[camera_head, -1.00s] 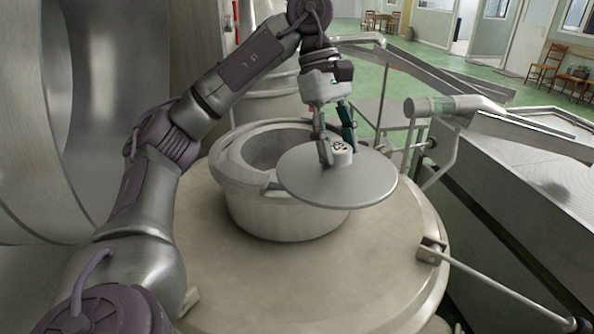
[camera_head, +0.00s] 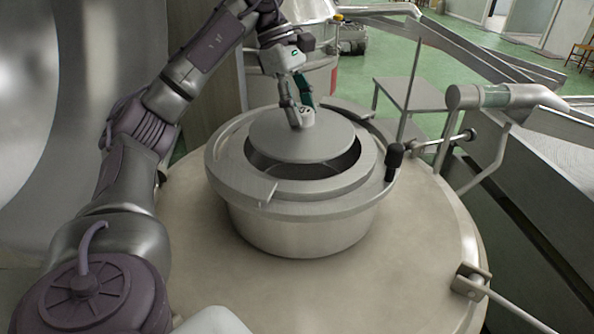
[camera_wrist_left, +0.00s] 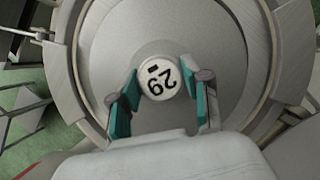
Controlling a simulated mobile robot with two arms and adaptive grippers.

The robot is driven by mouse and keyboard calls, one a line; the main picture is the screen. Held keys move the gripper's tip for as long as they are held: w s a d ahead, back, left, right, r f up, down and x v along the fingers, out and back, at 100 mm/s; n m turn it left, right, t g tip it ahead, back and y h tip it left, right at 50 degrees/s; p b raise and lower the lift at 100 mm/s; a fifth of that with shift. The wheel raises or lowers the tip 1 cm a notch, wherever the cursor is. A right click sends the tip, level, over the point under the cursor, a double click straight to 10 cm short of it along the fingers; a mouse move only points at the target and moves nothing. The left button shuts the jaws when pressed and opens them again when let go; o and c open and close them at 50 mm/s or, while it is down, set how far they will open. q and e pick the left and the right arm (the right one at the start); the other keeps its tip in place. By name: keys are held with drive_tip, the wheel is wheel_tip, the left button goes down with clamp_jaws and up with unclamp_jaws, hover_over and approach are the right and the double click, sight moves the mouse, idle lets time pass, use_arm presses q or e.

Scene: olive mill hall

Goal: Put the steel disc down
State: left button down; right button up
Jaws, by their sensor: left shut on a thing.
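The steel disc (camera_head: 280,138) is a flat grey round plate with a pale knob (camera_head: 305,118) at its middle. My left gripper (camera_head: 300,112) is shut on the knob from above. In the left wrist view, the teal finger pads stand on either side of the numbered knob (camera_wrist_left: 158,82), with the disc (camera_wrist_left: 195,42) spread out behind it. The disc is over the open mouth of a round metal vessel (camera_head: 300,232). A dark gap shows at its front and right, inside the vessel's broad rim (camera_head: 330,198). I cannot tell whether it touches the vessel.
The vessel stands on a wide, pale round top (camera_head: 420,270) with bare room in front. A dark-knobbed handle (camera_head: 394,160) stands up at the rim's right. A pipe (camera_head: 500,96) and a bracket with a rod (camera_head: 470,280) are farther right.

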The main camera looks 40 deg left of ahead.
sight(301, 141)
use_arm(q)
wheel_tip(301, 141, down, 11)
drive_tip(key=shift+s+d+r+b, duration=0.1)
drive_tip(key=shift+r+b, duration=0.05)
drive_tip(key=shift+b, duration=0.55)
wheel_tip(301, 141, down, 3)
drive_tip(key=shift+s+d+f+p, duration=0.1)
drive_tip(key=shift+s+p, duration=0.05)
drive_tip(key=shift+p, duration=0.2)
drive_tip(key=shift+f, duration=0.5)
drive_tip(key=c, duration=0.9)
unclamp_jaws()
drive_tip(key=shift+f, duration=0.1)
drive_tip(key=shift+c, duration=0.2)
drive_tip(key=o, duration=0.4)
use_arm(e)
drive_tip(key=shift+s+d+f, duration=0.1)
drive_tip(key=shift+s+f, duration=0.8)
drive_tip(key=shift+f, duration=0.05)
